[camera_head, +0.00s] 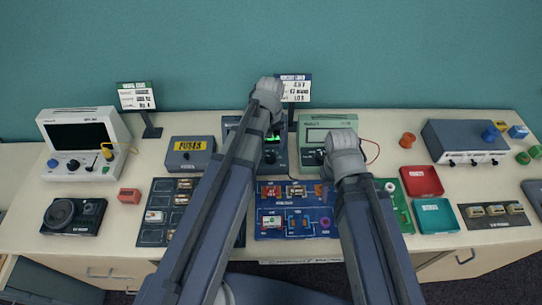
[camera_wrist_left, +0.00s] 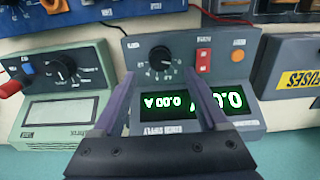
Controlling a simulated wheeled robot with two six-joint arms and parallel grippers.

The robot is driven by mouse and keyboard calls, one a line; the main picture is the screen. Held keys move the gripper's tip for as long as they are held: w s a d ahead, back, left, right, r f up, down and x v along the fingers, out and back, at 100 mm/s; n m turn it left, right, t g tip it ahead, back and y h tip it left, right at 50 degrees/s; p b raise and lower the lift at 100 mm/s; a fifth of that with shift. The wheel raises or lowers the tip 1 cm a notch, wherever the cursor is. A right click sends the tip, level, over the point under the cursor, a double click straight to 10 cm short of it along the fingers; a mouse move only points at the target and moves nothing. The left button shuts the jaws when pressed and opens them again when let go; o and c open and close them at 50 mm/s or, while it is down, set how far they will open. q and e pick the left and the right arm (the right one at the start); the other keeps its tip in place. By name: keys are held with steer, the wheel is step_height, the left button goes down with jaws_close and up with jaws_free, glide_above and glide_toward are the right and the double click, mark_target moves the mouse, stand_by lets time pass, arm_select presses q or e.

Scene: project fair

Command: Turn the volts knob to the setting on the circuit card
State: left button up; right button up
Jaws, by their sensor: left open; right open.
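The dark grey power supply (camera_wrist_left: 232,72) shows upside down in the left wrist view. Its black round knob (camera_wrist_left: 160,58) has a dial around it, and its green displays read 0.0 V and 0.00 A. My left gripper (camera_wrist_left: 160,88) is open and empty, its fingers spread below the knob in the picture, apart from it. In the head view my left gripper (camera_head: 268,92) largely covers the supply. The circuit card (camera_head: 296,88) stands behind on a post; its small print is hard to read. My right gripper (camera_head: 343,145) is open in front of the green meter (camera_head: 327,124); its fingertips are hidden.
The green meter with its own knob and leads stands beside the supply. The yellow-labelled fuses box (camera_head: 190,152) is on the other side. A blue circuit board (camera_head: 296,226) lies in front. Another card (camera_head: 136,97) stands at the back left of the crowded white table (camera_head: 110,238).

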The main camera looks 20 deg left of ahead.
mark_target(270, 156)
arm_select(q)
step_height(270, 156, down, 6)
steer(key=b, duration=0.5)
steer(key=shift+f+b, duration=0.2)
steer(key=shift+b, duration=0.1)
arm_select(e)
step_height(270, 156, down, 6)
steer(key=shift+f, duration=0.2)
arm_select(q)
jaws_close()
